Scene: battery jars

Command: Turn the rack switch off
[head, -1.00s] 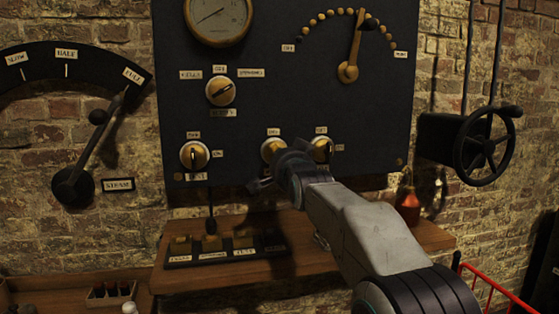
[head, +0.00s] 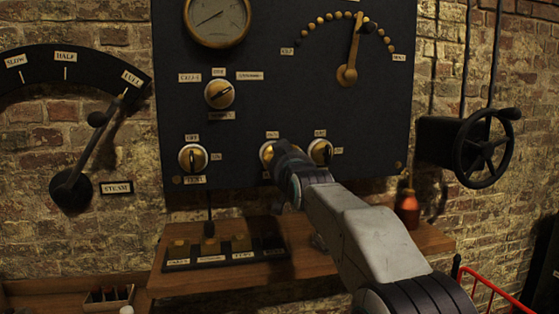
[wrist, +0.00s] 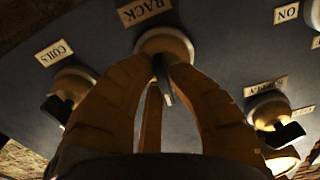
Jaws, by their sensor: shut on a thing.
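The rack switch is a round brass switch with a dark lever, the middle of three in the lower row of the dark panel (head: 300,110). In the head view its brass edge (head: 265,151) shows left of my gripper (head: 279,153), which covers the rest. In the wrist view, the switch (wrist: 165,42) is beside an inverted RACK label (wrist: 143,10). The yellow fingers of my gripper (wrist: 160,66) are closed in on its dark lever (wrist: 162,80). The lever's exact setting is hard to tell.
In the wrist view, the COILS switch (wrist: 72,88) and the SUPPLY switch (wrist: 268,112) flank the fingers closely. Below the panel, a wooden shelf (head: 330,262) holds a row of keys (head: 225,250) and an orange bottle (head: 407,209). A handwheel (head: 484,147) is at the right.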

